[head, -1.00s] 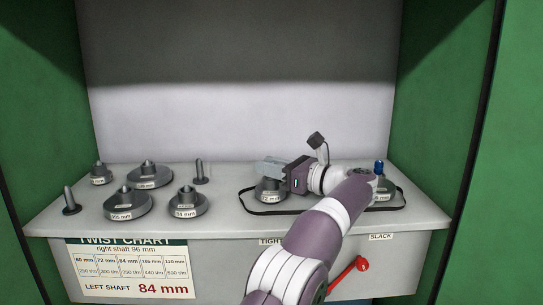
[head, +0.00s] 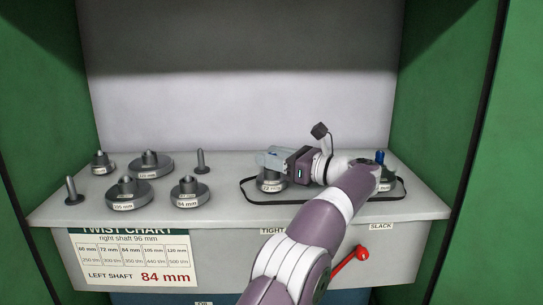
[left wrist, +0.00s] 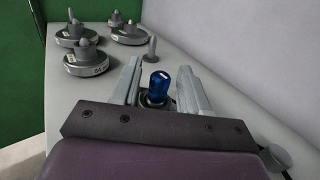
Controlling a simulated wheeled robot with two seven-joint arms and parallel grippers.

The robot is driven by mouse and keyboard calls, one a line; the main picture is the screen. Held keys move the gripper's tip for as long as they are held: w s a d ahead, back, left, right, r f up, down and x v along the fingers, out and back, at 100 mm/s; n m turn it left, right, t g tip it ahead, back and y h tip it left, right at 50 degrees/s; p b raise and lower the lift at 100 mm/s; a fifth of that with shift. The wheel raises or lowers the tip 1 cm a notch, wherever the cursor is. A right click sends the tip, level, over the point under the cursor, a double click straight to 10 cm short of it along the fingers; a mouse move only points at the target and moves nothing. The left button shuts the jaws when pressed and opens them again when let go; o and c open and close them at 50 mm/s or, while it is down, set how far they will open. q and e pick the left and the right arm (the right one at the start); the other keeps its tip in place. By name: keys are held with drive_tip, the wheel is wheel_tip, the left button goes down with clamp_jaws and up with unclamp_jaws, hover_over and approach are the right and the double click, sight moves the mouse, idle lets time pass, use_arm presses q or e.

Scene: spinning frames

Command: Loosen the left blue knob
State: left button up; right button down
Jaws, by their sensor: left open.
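The left blue knob (left wrist: 157,88) stands upright between the two fingers of my left gripper in the left wrist view. A small gap shows on each side of it. My left gripper (head: 269,159) is open, above the 72 mm pulley (head: 270,184) on the left shaft in the head view. It hides most or all of the left knob there. The right blue knob (head: 379,157) stands on the right shaft, partly behind my arm. A black belt (head: 246,194) runs around both shafts. My right gripper is not in view.
Several grey pulleys, among them the 84 mm one (head: 188,194), and bare pegs (head: 200,162) stand on the left of the bench (head: 225,215). A red lever (head: 350,261) is on the front, below my arm. Green walls (head: 455,100) close both sides.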

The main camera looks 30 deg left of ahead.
use_arm(q)
drive_tip(key=d+p, duration=0.2)
drive_tip(key=d, duration=0.3)
drive_tip(key=d+p, duration=0.2)
drive_tip(key=d, duration=0.4)
drive_tip(key=shift+s+d+r, duration=0.15)
drive_tip(key=shift+d, duration=0.45)
drive_tip(key=shift+s+f, duration=0.1)
drive_tip(key=shift+f, duration=0.1)
